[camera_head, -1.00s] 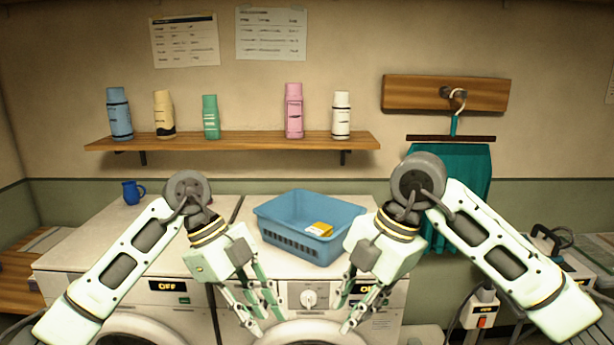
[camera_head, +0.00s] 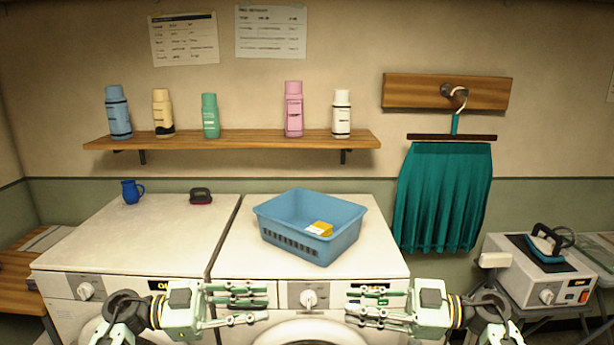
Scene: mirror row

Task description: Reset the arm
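My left gripper (camera_head: 262,304) is low in the head view, in front of the left part of the washers, with its fingers pointing right. My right gripper (camera_head: 350,303) is at the same height to its right, with its fingers pointing left. The two face each other with a gap between them. The fingers of both are spread apart with nothing between them, so both are open and empty. Both hands are below the washer tops and touch no object that I can see.
A blue basket (camera_head: 340,240) with a yellow item (camera_head: 319,229) stands on the right washer. A blue mug (camera_head: 131,192) and a dark brush-like item (camera_head: 201,197) are on the left washer. Several bottles line the shelf (camera_head: 230,139). A teal skirt (camera_head: 444,195) hangs right; an iron (camera_head: 547,245) stands far right.

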